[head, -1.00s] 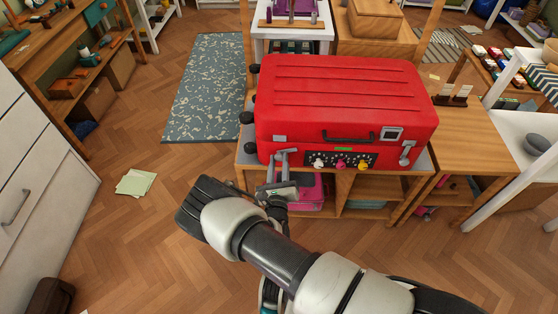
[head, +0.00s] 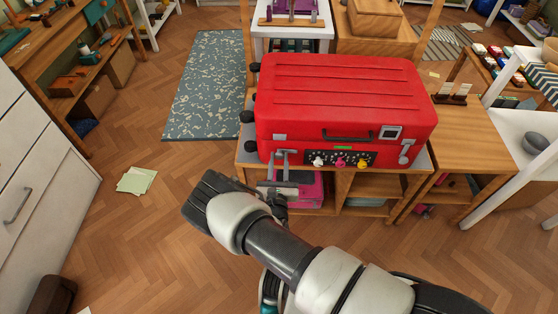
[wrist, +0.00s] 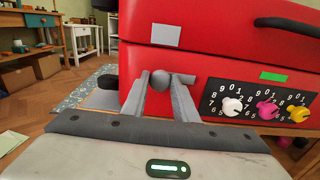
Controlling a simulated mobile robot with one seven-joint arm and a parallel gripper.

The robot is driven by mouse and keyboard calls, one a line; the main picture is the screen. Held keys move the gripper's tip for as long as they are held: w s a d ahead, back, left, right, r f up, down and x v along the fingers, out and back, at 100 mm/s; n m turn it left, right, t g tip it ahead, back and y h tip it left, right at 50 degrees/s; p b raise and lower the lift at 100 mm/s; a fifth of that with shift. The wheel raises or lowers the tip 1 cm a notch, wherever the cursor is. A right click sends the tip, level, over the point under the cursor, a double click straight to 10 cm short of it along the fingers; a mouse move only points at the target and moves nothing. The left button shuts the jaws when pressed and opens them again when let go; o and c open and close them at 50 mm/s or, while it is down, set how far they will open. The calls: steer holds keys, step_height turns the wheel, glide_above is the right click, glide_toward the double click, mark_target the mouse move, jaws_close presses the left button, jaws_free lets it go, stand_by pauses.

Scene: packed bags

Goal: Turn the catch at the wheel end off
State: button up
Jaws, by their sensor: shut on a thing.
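A red suitcase (head: 340,90) lies flat on a stand, with its black wheels (head: 247,117) at the left end. The catch at the wheel end (wrist: 185,79) is grey, with a round hub and a short bar pointing right, on the lower shell's front face below a pale plate (wrist: 165,35). My gripper (wrist: 160,80) is shut on this catch, one finger on each side of the hub. In the head view my gripper (head: 281,160) reaches up to the case front from below. The fingers partly hide the catch. The other catch (head: 405,152) is grey, near the right end.
A black dial panel (wrist: 255,102) with white, pink and yellow knobs sits just right of the catch, below a green strip (wrist: 273,76). A black handle (head: 348,134) is on the front. A pink box (head: 305,190) sits on the shelf below. Floor at the left is mostly clear.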

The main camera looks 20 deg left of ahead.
steer(key=o, duration=1.1)
steer(key=shift+c, duration=0.2)
steer(key=shift+s, duration=0.1)
steer(key=p+v, duration=0.1)
steer(key=v, duration=1.6)
steer(key=shift+s+a, duration=0.1)
